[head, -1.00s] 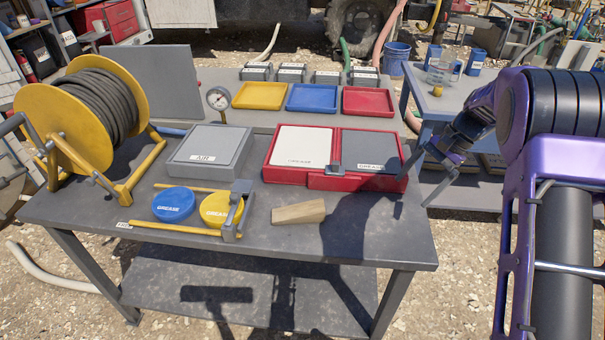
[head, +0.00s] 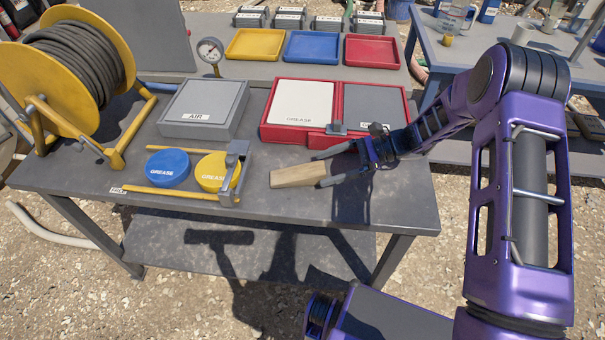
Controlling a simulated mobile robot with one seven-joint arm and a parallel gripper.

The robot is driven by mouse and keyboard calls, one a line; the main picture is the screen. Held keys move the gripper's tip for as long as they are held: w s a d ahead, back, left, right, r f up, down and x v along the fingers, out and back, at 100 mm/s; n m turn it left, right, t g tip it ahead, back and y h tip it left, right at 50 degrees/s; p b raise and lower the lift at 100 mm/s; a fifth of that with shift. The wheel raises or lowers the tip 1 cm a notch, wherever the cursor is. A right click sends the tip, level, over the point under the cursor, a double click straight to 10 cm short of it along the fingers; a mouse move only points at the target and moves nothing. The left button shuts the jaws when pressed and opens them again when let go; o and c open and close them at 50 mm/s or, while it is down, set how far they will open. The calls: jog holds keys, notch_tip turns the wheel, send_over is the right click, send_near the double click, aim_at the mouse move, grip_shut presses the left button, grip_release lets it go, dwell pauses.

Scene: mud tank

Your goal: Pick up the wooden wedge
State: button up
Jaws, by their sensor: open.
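The wooden wedge (head: 297,175) is a pale tan block lying on the grey table top (head: 240,215), near the front edge and right of the yellow disc. My gripper (head: 321,169) reaches in from the right, pointing left. Its two dark fingers are apart, one behind and one in front of the wedge's right end. I cannot tell whether either finger touches the wedge. The wedge rests on the table.
The red case (head: 300,132) with a latch stands just behind the wedge. A yellow clamp-like frame (head: 229,178) with the blue disc (head: 168,168) and yellow disc (head: 212,173) lies to the left. The table's front right corner is clear.

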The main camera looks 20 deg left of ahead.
aim_at(311, 170)
jog(key=shift+r+x, duration=0.2)
jog(key=shift+x, duration=1.5)
jog(key=shift+r+x, duration=0.15)
jog(key=shift+x, duration=1.6)
jog(key=shift+a, duration=0.15)
jog(key=c, duration=1.5)
